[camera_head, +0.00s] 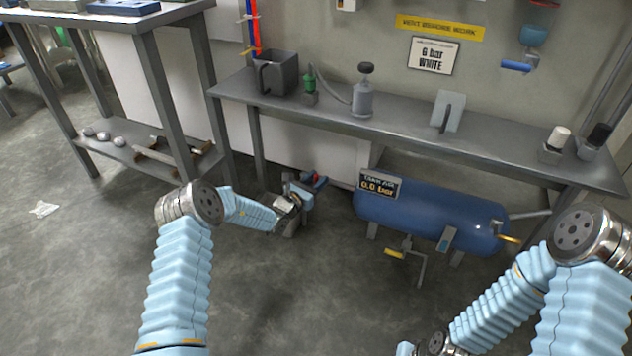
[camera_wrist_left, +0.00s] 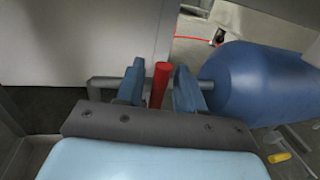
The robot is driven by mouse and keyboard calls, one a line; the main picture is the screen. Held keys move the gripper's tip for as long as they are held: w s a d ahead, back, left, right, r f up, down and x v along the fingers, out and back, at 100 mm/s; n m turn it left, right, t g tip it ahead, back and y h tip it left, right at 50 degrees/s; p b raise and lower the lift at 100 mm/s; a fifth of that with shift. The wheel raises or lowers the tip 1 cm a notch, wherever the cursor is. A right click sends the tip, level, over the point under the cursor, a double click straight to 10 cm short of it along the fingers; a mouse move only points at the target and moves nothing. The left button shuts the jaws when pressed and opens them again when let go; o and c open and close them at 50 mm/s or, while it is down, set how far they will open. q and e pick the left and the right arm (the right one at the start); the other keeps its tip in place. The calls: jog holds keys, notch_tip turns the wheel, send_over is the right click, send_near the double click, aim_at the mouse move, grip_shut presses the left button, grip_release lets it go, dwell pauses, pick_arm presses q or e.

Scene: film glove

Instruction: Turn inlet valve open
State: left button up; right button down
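The inlet valve's red handle (camera_wrist_left: 160,85) stands up from a grey pipe (camera_wrist_left: 103,88) that runs towards the blue tank (camera_wrist_left: 250,85). My left gripper (camera_wrist_left: 158,78) is open, with one blue finger on each side of the red handle. A narrow gap shows beside the handle, so the fingers do not look closed on it. In the head view my left gripper (camera_head: 308,186) is low in front of the bench, left of the blue tank (camera_head: 430,212), and mostly hides the valve.
A grey workbench (camera_head: 500,150) stands over the tank, with a grey bin (camera_head: 276,72) and several fittings on it. A yellow lever (camera_head: 395,253) sits below the tank and another (camera_head: 508,239) at its right end. The floor in front is clear.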

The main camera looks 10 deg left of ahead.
pick_arm(q)
jog(key=shift+c, duration=0.2)
grip_shut()
